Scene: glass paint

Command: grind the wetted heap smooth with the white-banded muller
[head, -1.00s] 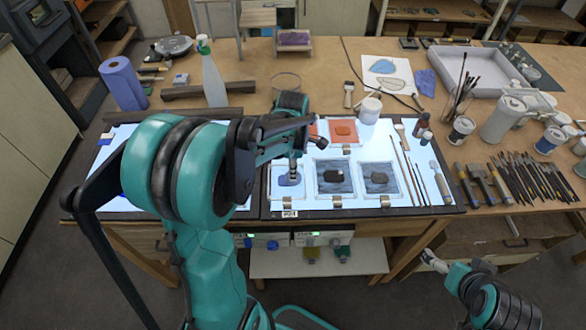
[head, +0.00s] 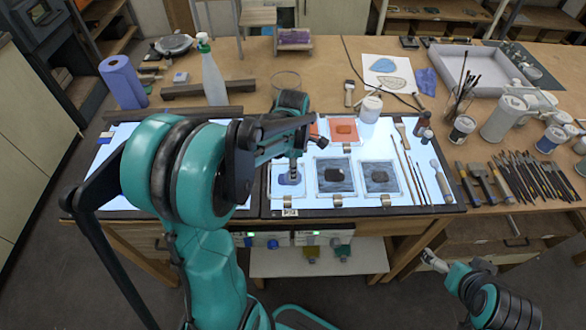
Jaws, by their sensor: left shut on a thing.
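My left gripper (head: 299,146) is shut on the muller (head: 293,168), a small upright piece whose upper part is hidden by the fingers. Its white band cannot be made out. The muller stands over the blue heap (head: 286,180), a small blue patch on a clear glass plate (head: 279,192) at the front of the light table. Its lower end seems to touch the patch, but the contact is too small to be sure. My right gripper (head: 431,259) is low at the right, in front of the table and away from everything; its fingers are too small to read.
Two plates with dark patches (head: 334,174) (head: 379,174) lie just right of the glass plate. An orange plate (head: 344,130) lies behind. Thin brushes (head: 419,180) and a round-ended tool (head: 440,180) lie farther right. A spray bottle (head: 213,80) stands behind my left arm.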

